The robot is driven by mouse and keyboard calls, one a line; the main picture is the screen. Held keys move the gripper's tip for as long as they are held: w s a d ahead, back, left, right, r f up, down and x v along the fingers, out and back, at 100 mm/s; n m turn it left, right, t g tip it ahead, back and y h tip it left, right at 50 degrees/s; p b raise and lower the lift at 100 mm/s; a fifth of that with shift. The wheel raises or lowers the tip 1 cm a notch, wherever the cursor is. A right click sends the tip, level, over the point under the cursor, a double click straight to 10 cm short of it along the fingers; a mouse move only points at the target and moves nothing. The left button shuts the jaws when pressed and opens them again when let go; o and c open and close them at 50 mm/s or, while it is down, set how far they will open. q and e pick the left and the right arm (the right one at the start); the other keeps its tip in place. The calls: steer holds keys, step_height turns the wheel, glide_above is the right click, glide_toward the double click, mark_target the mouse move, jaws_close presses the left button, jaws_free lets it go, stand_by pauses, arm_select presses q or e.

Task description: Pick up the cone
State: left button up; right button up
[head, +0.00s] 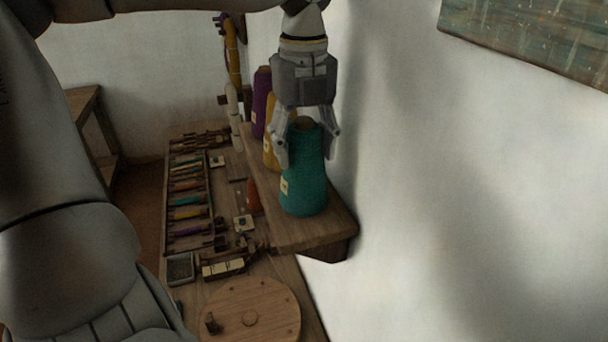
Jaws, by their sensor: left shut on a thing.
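A teal yarn cone (304,182) with a small pale label stands upright on a wooden shelf (318,234) against the wall, near the shelf's front end. My left gripper (307,147) reaches down from above, its two fingers on either side of the cone's upper part, shut on it. The cone's base appears to be at the shelf surface; I cannot tell whether it is lifted. A yellow cone (271,151) and a purple cone (261,103) stand behind it on the same shelf, partly hidden by the gripper and the teal cone. My right gripper is not in view.
Below the shelf, a bench holds a rack (187,200) of several coloured shuttles or bobbins, a small grey tray (180,268) and a round wooden disc (250,310). The white wall stands close on the right. Yellow yarn (233,65) hangs behind.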

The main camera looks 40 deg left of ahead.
arm_select(q)
steer(key=shift+r, duration=0.1)
steer(key=shift+r, duration=0.5)
steer(key=s+a+r+b, duration=0.5)
steer(key=s+a+r, duration=0.3)
steer(key=s+r, duration=0.3)
steer(key=shift+s+r+b, duration=0.25)
steer(key=shift+r+b, duration=0.1)
steer(key=shift+r, duration=0.05)
